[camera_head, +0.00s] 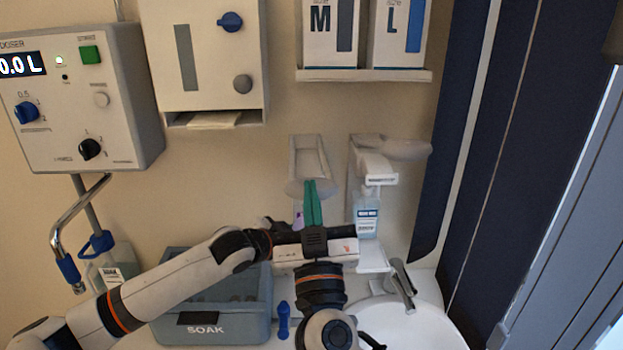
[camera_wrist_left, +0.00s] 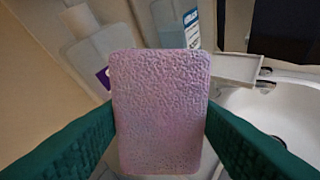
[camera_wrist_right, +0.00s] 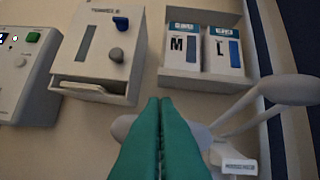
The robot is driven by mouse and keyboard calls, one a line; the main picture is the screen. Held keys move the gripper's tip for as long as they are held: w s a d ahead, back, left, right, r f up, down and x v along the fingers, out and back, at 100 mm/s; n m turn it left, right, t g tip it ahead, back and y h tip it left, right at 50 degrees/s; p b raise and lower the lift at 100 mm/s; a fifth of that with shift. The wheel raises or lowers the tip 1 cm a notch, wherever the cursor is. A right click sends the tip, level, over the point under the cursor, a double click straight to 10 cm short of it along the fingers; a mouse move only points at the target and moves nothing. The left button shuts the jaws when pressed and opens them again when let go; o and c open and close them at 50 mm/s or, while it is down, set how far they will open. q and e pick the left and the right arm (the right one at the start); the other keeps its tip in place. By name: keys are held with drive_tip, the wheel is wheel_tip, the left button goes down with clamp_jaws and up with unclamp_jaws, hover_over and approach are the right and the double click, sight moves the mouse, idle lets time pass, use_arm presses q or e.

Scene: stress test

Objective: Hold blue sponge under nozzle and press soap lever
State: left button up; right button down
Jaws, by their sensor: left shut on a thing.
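A pinkish-lilac sponge (camera_wrist_left: 160,110) is pinched between the green fingers of my left gripper (camera_wrist_left: 160,142) in the left wrist view; no blue sponge shows. In the head view, my right gripper hides the left fingers and sponge. My right gripper (camera_head: 312,203) is shut, its green fingers pointing up in front of the left wall dispenser (camera_head: 308,158). In the right wrist view, a pale rounded part of it (camera_wrist_right: 200,135) shows behind the shut fingers; contact cannot be told. A right dispenser (camera_head: 375,177) with a long lever (camera_head: 400,149) holds a blue-labelled bottle (camera_head: 367,222).
A blue-grey SOAK bin (camera_head: 205,331) stands below my left arm. A white sink (camera_head: 415,325) with a tap (camera_head: 403,283) is at the right. A doser box (camera_head: 85,95), towel box (camera_head: 203,55) and glove boxes (camera_head: 330,35) hang above. A blue object (camera_head: 283,320) lies beside the bin.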

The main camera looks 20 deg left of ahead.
use_arm(q)
drive_tip(key=shift+s+r, duration=0.1)
drive_tip(key=shift+s, duration=0.05)
use_arm(e)
drive_tip(key=shift+f, duration=0.5)
use_arm(q)
drive_tip(key=shift+w+a+f, duration=0.15)
drive_tip(key=shift+w+f, duration=0.2)
drive_tip(key=shift+w, duration=0.15)
drive_tip(key=shift+s+r, duration=0.3)
drive_tip(key=shift+s, duration=0.1)
drive_tip(key=shift+w+f, duration=0.15)
drive_tip(key=shift+w, duration=0.05)
use_arm(e)
drive_tip(key=v, duration=1.2)
drive_tip(key=shift+s+r, duration=0.15)
drive_tip(key=shift+r, duration=0.15)
use_arm(q)
drive_tip(key=shift+s, duration=0.1)
use_arm(e)
drive_tip(key=shift+r, duration=0.1)
